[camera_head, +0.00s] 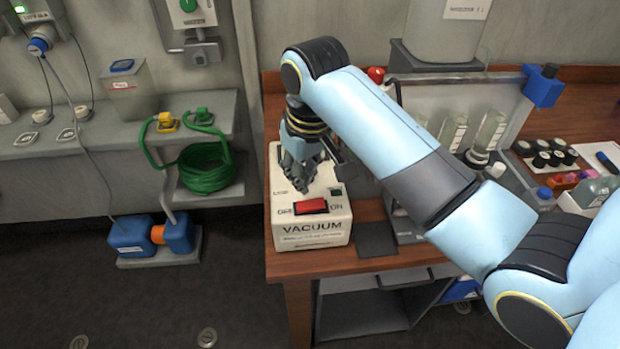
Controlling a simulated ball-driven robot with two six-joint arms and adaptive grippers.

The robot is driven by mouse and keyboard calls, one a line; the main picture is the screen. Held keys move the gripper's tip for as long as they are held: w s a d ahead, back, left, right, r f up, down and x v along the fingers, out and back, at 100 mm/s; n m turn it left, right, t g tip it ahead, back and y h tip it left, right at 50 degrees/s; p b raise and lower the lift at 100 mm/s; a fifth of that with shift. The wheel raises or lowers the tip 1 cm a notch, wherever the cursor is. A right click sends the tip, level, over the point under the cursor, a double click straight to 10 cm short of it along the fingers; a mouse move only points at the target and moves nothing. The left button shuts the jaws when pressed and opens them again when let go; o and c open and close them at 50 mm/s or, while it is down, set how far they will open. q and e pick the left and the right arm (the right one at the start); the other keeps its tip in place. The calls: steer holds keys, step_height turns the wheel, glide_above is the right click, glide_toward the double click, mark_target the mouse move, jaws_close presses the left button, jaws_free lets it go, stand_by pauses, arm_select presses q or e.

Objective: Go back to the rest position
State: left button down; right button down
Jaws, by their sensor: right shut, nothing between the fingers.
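My right gripper (299,180) is shut and empty. It points down over the rear part of the vacuum box (312,236), behind the red rocker switch (311,206). I cannot tell whether its fingertips touch the box top. The box is cream-coloured, marked VACUUM, and stands at the left end of the wooden bench. My right arm reaches in from the right and hides part of the bench. My left gripper is not in view.
The wooden bench (375,264) holds a rack with bottles (452,131), a blue clamp (543,86) and black-capped vials (547,153) at right. A grey wall shelf (60,146) with a coiled green hose (205,168) is at left.

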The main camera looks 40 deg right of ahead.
steer(key=shift+r, duration=0.75)
steer(key=shift+s, duration=0.1)
steer(key=s+d+r+n+t, duration=0.1)
steer(key=s+r, duration=0.1)
steer(key=s, duration=0.8)
steer(key=s+r+t, duration=0.1)
steer(key=s+r, duration=0.2)
steer(key=s, duration=0.6)
step_height(320, 180, down, 37)
steer(key=d+g+h+b, duration=0.1)
steer(key=d+b, duration=0.1)
steer(key=b, duration=1)
steer(key=s+f+b, duration=0.4)
steer(key=s+f, duration=0.2)
steer(key=f, duration=0.4)
steer(key=s+d+f+g+b, duration=0.1)
steer(key=s+f+b, duration=0.3)
steer(key=s+f, duration=0.3)
steer(key=s+f+g+b, duration=0.1)
steer(key=s+f+b, duration=0.3)
steer(key=f, duration=0.9)
steer(key=s, duration=0.3)
steer(key=shift+d+f+b, duration=0.15)
steer(key=shift+d+b, duration=0.1)
steer(key=shift+b, duration=0.05)
